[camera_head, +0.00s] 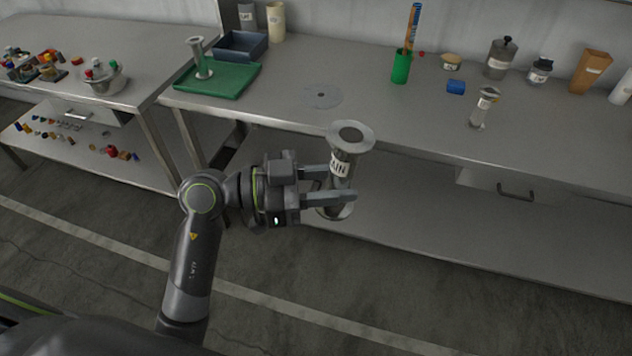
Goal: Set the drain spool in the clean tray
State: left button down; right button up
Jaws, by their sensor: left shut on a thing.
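My left gripper (343,184) is shut on the drain spool (341,164), a metal tube with a flange at each end and a label partly reading "AIN". The spool is held nearly upright, in front of the bench edge and clear of the bench top. A flat green tray (236,82) lies at the left end of the bench, with another flanged metal spool (202,60) standing in it. A dark blue-grey tray (240,46) sits behind it. I cannot read which tray is the clean one. My right gripper is out of view.
The bench (380,110) has a grey disc (323,95) lying on it. A side table (110,40) with small parts stands left.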

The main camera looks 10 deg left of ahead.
pick_arm(q)
jog(key=shift+w+d+f+m+g+y, duration=0.2)
jog(key=shift+w+f+m+g, duration=0.45)
jog(key=shift+m+g, duration=1.3)
jog(key=shift+w+d+f+m+g+y, duration=0.1)
jog(key=shift+w+d+f+m+g, duration=0.15)
jog(key=shift+f+m+g, duration=1.65)
jog(key=shift+w+d+r+m+g+y, duration=0.15)
jog(key=shift+w+m+g, duration=0.55)
jog(key=shift+g, duration=2.45)
